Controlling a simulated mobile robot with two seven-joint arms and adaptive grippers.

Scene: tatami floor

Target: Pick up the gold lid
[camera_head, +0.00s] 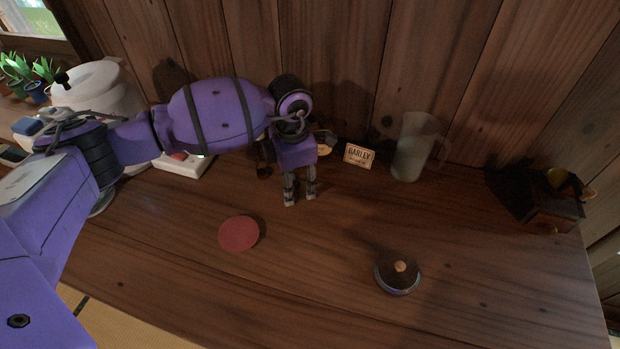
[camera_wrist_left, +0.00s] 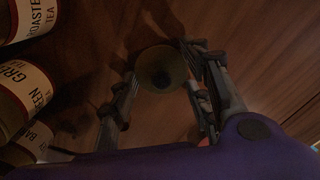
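A round dull-gold piece with a dark centre, which looks like the gold lid (camera_wrist_left: 162,68), shows in the left wrist view between and just beyond my fingertips. I cannot tell whether my fingers touch it. I cannot make it out in the head view, where my gripper may hide it. My left gripper (camera_head: 300,194) points down over the back middle of the table, fingers apart; it also shows open in the wrist view (camera_wrist_left: 160,92). My right gripper is not in view.
Labelled tea containers (camera_wrist_left: 22,95) stand close beside the left gripper; a barley label (camera_head: 359,155) shows. A clear pitcher (camera_head: 412,148) stands right of them. A red disc (camera_head: 238,234) and a dark knobbed round lid (camera_head: 397,278) lie in front. A wooden box (camera_head: 553,212) sits far right.

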